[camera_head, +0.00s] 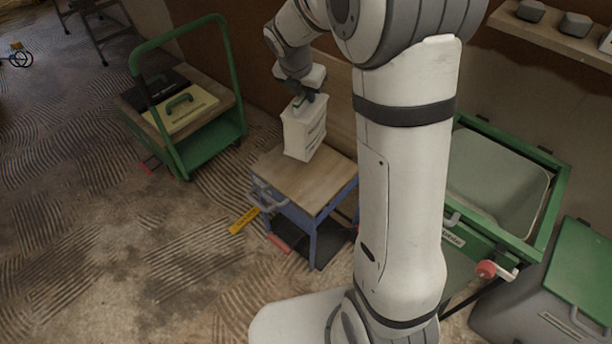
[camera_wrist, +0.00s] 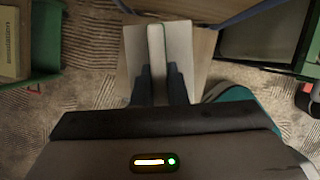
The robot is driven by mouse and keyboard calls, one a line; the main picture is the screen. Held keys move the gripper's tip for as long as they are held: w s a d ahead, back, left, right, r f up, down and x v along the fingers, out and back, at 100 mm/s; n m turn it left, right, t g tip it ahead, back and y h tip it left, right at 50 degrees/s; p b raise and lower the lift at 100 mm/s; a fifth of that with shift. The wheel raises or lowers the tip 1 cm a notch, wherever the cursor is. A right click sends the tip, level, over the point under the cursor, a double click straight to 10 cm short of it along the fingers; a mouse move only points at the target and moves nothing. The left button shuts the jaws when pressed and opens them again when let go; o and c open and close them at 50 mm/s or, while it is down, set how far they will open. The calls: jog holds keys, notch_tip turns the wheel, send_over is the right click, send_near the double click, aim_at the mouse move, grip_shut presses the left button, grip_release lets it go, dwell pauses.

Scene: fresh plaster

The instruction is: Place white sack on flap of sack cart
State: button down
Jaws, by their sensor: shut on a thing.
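The white sack (camera_head: 303,132) stands upright in the head view, over the wooden top (camera_head: 284,180) of a low blue-framed cart (camera_head: 313,238). I take this top for the flap of the sack cart. I cannot tell whether the sack's bottom touches the wood or hangs just above it. My gripper (camera_head: 304,97) is above the sack and shut on its upper edge. In the wrist view, my gripper's dark fingers (camera_wrist: 161,84) sit on both sides of a narrow pale ridge on the sack (camera_wrist: 133,48). The finger tips are partly hidden in the head view.
A green trolley (camera_head: 212,150) with black and yellow cases (camera_head: 181,108) stands at the left. A green-framed bin (camera_head: 497,182) and a lidded grey box (camera_head: 560,290) stand at the right. A yellow tag (camera_head: 243,221) is beside the blue cart. The floor at left front is clear.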

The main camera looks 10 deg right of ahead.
jog(key=shift+f+n+t+b, duration=0.3)
jog(key=shift+n+b, duration=0.05)
jog(key=shift+n, duration=0.25)
jog(key=shift+f+b, duration=0.3)
jog(key=shift+f, duration=0.1)
jog(key=shift+f+b, duration=1.85)
jog(key=shift+f, duration=2.85)
jog(key=c, duration=1.5)
grip_release()
jog(key=shift+y, duration=0.3)
jog(key=shift+o, duration=0.2)
